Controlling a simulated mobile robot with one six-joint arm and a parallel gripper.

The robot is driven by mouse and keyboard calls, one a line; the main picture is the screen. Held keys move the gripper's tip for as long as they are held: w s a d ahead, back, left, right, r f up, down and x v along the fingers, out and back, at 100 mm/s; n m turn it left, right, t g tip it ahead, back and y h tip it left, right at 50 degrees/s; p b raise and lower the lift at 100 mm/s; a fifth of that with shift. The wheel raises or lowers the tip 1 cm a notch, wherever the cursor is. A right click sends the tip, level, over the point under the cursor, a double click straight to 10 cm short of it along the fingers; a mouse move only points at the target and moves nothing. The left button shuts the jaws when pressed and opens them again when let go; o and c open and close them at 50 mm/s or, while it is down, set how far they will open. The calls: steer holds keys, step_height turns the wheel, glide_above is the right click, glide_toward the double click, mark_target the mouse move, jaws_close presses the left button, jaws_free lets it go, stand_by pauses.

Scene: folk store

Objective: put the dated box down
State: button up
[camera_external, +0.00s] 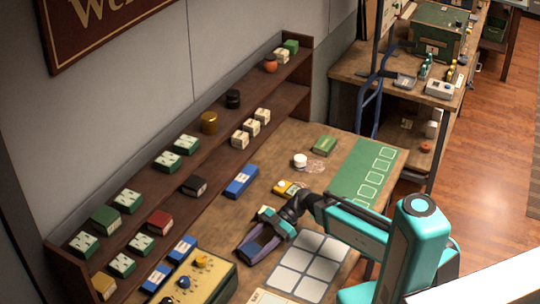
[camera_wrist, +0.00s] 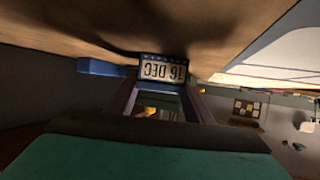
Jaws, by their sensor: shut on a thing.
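My gripper (camera_external: 252,248) is over the wooden table in the external view, between the shelf and a white grid mat. In the wrist view, my gripper (camera_wrist: 162,92) is shut on the dated box (camera_wrist: 162,72). The box is small, with a dark frame around a pale face that reads "16 DEC" upside down in this picture. It sits between the fingertips, close to the wooden table (camera_wrist: 215,30); I cannot tell whether it touches the wood. In the external view I cannot make out the box at the fingers.
The white grid mat (camera_external: 307,266) lies right of my gripper. A tan box with knobs (camera_external: 205,272) stands to its lower left. A blue box (camera_external: 241,181) lies behind, near the shelf (camera_external: 222,152) with several boxes. A green mat (camera_external: 366,170) is at the back right.

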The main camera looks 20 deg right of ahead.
steer(key=o, duration=1.1)
steer(key=shift+r, duration=0.1)
steer(key=b+v, duration=0.4)
steer(key=v, duration=0.6)
steer(key=shift+w+d, duration=0.25)
steer(key=shift+w+d+r, duration=0.2)
steer(key=shift+d+r, duration=0.15)
steer(key=shift+d, duration=0.25)
steer(key=shift+a, duration=0.15)
steer(key=shift+s+a+f, duration=0.15)
steer(key=shift+s+a, duration=0.1)
steer(key=shift+a, duration=0.15)
steer(key=shift+p+x, duration=2)
steer(key=shift+x, duration=2.9)
